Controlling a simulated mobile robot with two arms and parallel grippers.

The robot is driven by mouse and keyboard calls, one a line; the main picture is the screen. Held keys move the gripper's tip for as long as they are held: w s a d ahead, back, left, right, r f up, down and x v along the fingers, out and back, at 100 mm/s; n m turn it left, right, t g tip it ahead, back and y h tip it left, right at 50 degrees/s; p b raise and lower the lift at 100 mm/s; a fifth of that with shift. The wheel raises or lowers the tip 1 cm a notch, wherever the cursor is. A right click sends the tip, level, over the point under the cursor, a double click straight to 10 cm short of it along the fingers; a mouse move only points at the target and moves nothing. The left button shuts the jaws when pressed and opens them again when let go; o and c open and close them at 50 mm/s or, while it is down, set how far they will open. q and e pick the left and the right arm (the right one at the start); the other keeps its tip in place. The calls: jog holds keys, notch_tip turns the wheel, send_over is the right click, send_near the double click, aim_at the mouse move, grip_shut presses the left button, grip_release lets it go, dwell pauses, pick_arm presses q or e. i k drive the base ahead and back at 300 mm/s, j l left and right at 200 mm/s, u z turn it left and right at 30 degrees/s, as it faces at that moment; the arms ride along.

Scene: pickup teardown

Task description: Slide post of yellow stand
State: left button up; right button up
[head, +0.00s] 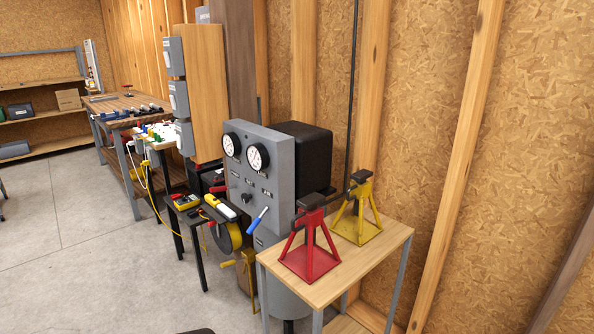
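A yellow stand (358,216) stands upright on a small wooden table (385,248) at the right. Its dark saddle top sits on the post (360,190), low above the spread legs. A red stand (310,250) of the same shape stands in front and to the left of it on the same table, its head partly overlapping the view toward the yellow one. Neither of my grippers shows in the head view.
A grey gauge panel (238,178) with two dials stands left of the table. A multimeter (186,202) lies on a small dark table. A long workbench (126,112) runs along the back left. A board wall with studs is close behind the stands. The floor (70,240) at left is clear.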

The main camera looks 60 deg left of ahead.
aim_at(361, 176)
jog(key=u, duration=1.5)
